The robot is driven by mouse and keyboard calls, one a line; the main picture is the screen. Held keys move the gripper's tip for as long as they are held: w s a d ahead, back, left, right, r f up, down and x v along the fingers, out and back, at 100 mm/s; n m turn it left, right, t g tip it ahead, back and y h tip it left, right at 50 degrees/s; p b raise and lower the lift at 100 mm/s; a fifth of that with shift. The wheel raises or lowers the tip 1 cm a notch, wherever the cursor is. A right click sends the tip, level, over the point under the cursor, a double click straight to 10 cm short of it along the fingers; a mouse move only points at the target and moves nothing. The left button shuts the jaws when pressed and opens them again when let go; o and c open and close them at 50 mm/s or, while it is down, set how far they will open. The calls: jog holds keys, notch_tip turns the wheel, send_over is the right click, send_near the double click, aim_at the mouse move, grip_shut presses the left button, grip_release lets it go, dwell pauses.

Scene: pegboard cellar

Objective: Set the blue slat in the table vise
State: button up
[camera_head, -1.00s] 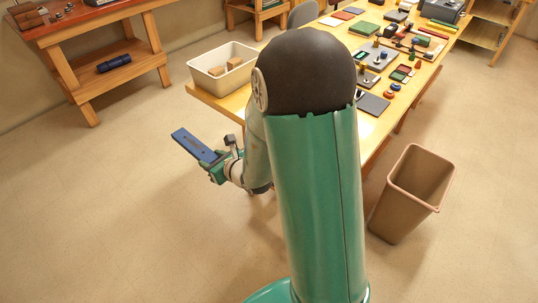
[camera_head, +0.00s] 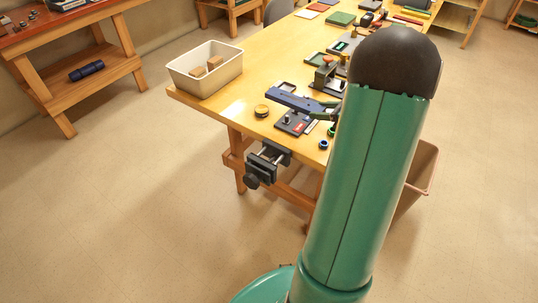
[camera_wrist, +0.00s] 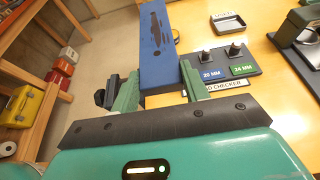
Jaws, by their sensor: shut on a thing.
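The blue slat (camera_head: 290,99) is held out over the near end of the wooden table, pointing left. It also shows in the wrist view (camera_wrist: 160,45), with dark marks on its face. My gripper (camera_wrist: 160,88) is shut on the slat's near end, a green finger on each side. In the head view my gripper (camera_head: 325,110) is partly hidden by my arm. The black table vise (camera_head: 268,162) is fixed to the table's front edge, below and left of the slat. Its jaws look apart, with bright rods between them. The slat is clear of the vise.
A white bin (camera_head: 207,70) with wooden blocks stands on the table's left corner. A round wooden piece (camera_head: 262,111) lies near the slat. A checker plate marked 20 MM and 24 MM (camera_wrist: 222,65) lies close by. A brown waste bin (camera_head: 418,178) stands right of my arm.

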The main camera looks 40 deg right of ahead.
jog(key=s+a+f, duration=0.2)
jog(key=a+f, duration=1)
jog(key=f, duration=0.1)
jog(key=shift+s, duration=0.3)
jog(key=shift+f, duration=0.5)
jog(key=shift+f, duration=0.1)
